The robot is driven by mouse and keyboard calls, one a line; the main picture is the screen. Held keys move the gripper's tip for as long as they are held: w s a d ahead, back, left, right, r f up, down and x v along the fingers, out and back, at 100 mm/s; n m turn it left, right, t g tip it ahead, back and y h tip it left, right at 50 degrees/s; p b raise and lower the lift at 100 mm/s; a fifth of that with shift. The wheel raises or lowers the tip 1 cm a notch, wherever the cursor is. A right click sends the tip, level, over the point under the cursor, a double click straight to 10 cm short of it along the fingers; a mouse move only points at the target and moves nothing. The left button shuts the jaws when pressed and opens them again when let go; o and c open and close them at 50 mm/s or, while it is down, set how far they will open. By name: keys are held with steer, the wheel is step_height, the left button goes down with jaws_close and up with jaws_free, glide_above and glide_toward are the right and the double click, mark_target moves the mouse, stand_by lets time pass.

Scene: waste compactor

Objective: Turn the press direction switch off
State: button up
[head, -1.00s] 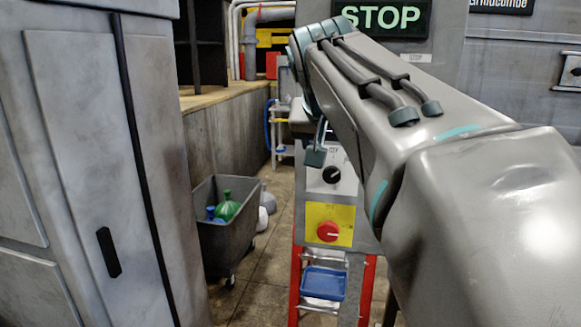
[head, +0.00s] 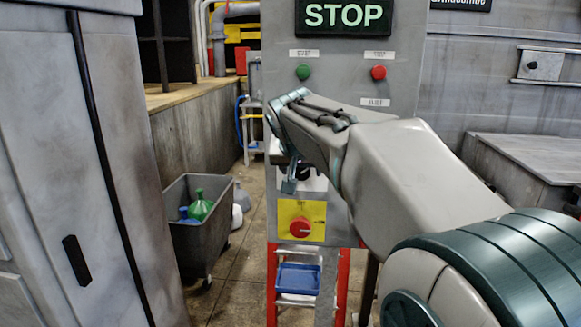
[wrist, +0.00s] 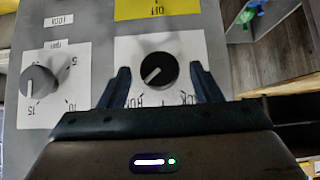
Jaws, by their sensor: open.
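The press direction switch appears to be the black round knob (wrist: 158,70) on a white plate in the wrist view, which shows the panel upside down. Its light mark points to the lower left of that picture, toward partly hidden lettering. My gripper (wrist: 163,76) is open, with one finger at each side of the knob; contact cannot be told. In the head view my gripper (head: 289,186) is in front of the panel and hides most of the knob (head: 304,172).
A grey dial (wrist: 38,84) sits beside the knob. A red rotary switch (head: 300,228) on a yellow plate is below it. Green (head: 303,72) and red (head: 378,72) buttons and a STOP sign (head: 343,17) are above. A wheeled bin (head: 196,235) stands left.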

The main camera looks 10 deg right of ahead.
steer(key=shift+w+f, duration=0.1)
steer(key=c, duration=1)
steer(key=shift+o, duration=0.2)
steer(key=shift+a, duration=0.1)
steer(key=n+h, duration=0.1)
steer(key=n+g+h+b, duration=0.1)
steer(key=h, duration=0.1)
steer(key=shift+w+a+f+h, duration=0.15)
steer(key=shift+a+h, duration=0.15)
steer(key=shift+a, duration=0.1)
steer(key=n+h+b, duration=0.1)
steer(key=n+h, duration=0.1)
steer(key=h, duration=0.1)
steer(key=shift+a+h+b, duration=0.1)
steer(key=shift+h+b, duration=0.2)
steer(key=shift+b, duration=0.1)
steer(key=o, duration=1)
steer(key=shift+f, duration=0.1)
steer(key=shift+c, duration=0.2)
